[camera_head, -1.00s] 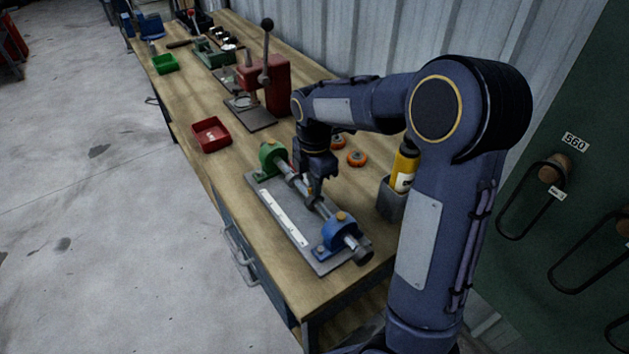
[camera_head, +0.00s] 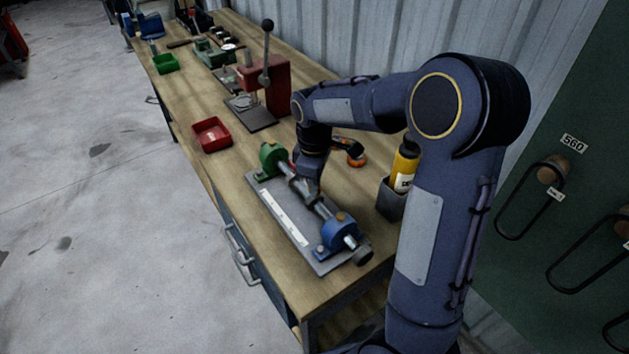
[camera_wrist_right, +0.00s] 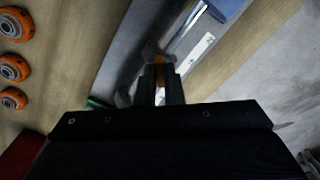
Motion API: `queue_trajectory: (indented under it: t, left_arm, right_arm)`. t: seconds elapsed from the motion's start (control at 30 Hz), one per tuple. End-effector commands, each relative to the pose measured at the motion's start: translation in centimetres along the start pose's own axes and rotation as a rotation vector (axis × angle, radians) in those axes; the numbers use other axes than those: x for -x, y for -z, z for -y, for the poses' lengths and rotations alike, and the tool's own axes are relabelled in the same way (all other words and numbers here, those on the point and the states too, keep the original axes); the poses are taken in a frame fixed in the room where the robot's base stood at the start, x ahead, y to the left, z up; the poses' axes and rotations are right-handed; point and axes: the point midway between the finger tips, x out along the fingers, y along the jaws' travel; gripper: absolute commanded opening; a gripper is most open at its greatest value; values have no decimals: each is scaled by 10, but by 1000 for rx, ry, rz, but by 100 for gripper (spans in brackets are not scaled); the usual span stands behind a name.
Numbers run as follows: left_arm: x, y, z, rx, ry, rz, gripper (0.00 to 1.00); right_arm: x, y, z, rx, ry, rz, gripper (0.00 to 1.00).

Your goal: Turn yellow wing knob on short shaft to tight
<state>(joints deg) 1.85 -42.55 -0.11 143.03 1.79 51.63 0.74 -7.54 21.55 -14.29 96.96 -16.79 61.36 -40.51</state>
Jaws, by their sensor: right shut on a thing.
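A shaft (camera_head: 322,209) lies on a grey base plate (camera_head: 256,193), between a green block (camera_head: 271,155) at the far end and a blue block (camera_head: 338,232) at the near end. My right gripper (camera_head: 303,190) is down over the shaft, nearer the green block. My left gripper is not in view.
Orange-rimmed wheels (camera_wrist_right: 13,66) lie on the bench beside the plate. A grey holder (camera_head: 390,200) with a yellow bottle (camera_head: 404,168) stands to the right. A red tray (camera_head: 211,134) and a red lever press (camera_head: 268,90) stand farther back.

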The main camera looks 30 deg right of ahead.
Motion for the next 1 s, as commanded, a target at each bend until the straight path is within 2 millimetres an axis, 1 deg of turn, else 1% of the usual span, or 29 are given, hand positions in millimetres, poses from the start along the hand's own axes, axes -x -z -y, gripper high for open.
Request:
queue_trajectory:
  t: [0.3,0.5,0.7,1.0]
  left_arm:
    - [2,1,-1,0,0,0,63]
    - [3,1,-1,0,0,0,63]
    - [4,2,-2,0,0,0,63]
    - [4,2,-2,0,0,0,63]
  right_arm:
    - [1,0,0,-296,0,-2,0]
    - [1,0,-1,-458,0,-2,0]
    - [1,0,-1,-580,1,-2,0]
    - [1,0,-1,-672,2,-2,0]
